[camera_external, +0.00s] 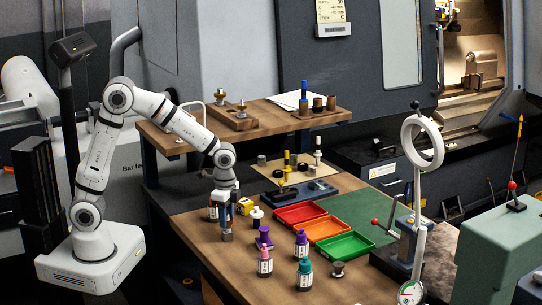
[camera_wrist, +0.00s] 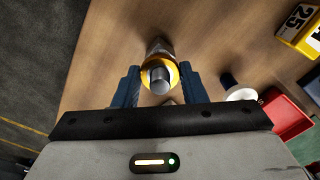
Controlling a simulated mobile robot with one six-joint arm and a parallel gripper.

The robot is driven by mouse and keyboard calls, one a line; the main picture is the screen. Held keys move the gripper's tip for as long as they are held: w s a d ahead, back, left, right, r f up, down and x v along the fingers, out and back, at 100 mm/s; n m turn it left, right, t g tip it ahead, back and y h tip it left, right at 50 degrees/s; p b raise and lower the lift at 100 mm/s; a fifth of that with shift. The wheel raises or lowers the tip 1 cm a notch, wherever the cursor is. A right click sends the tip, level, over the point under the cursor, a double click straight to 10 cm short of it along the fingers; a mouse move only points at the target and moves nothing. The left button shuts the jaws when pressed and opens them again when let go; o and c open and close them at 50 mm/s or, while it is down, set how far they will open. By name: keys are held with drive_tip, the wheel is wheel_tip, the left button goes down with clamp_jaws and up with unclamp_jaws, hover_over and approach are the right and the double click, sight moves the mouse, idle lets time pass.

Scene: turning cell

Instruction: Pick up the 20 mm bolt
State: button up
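My gripper (camera_external: 227,224) is low over the wooden table and points down. In the wrist view its two blue fingers (camera_wrist: 160,85) stand on either side of a grey metal cylindrical piece with a yellow ring (camera_wrist: 160,77), which may be the 20 mm bolt. The ring nearly fills the gap between the fingers; whether they touch the piece is unclear. In the external view a grey metal piece (camera_external: 227,236) shows just below the fingertips, its upper part hidden by them. I cannot tell whether it rests on the table.
A yellow block marked 25 (camera_wrist: 300,28) and a white-and-black piece (camera_wrist: 240,92) are close on the right. Red (camera_external: 299,215), orange (camera_external: 327,229) and green (camera_external: 345,248) trays lie further right.

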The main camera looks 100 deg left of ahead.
clamp_jaws()
